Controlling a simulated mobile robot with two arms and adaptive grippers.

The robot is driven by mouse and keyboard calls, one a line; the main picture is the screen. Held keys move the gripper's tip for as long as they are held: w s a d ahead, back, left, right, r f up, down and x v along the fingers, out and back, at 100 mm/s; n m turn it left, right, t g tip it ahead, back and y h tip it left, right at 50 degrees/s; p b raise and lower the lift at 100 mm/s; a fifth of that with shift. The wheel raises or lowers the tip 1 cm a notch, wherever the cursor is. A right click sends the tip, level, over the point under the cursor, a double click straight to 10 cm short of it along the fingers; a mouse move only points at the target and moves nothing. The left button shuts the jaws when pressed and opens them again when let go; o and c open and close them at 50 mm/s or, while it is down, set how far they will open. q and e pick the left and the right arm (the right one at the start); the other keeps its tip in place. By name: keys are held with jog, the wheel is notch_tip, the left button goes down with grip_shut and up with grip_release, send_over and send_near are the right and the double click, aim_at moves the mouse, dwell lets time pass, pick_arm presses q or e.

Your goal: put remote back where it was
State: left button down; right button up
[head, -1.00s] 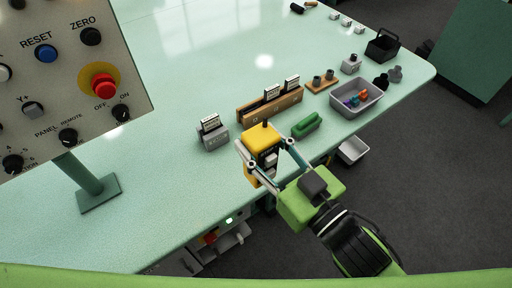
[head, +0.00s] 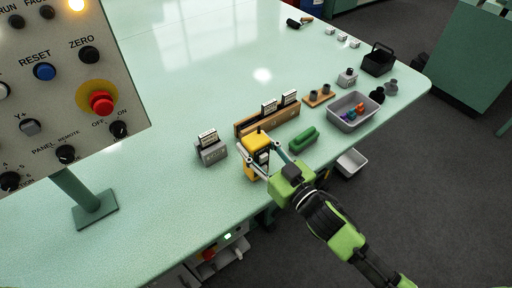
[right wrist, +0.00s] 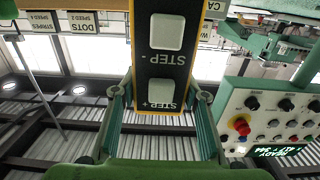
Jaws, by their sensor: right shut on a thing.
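The remote is a yellow box with a dark button face; its yellow top (head: 256,142) shows in the head view near the table's front edge. In the right wrist view the remote (right wrist: 166,60) stands between the fingers, with two pale STEP buttons on its black face. My right gripper (head: 263,160) is shut on its sides; the fingers also show in the right wrist view (right wrist: 158,96). The arm partly covers its lower part, and I cannot tell whether it touches the table. My left gripper is not in view.
A grey card holder (head: 212,153) is left of the remote, a wooden card rack (head: 248,126) behind it, a green object (head: 303,139) to its right. A grey bin (head: 349,124) stands farther right. A control panel (head: 60,115) blocks the left; the table (head: 200,80) behind is clear.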

jog(key=shift+f, duration=0.55)
jog(key=o, duration=1.4)
jog(key=shift+f, duration=0.1)
jog(key=shift+c, duration=0.2)
jog(key=b+v, duration=0.2)
jog(key=v, duration=1)
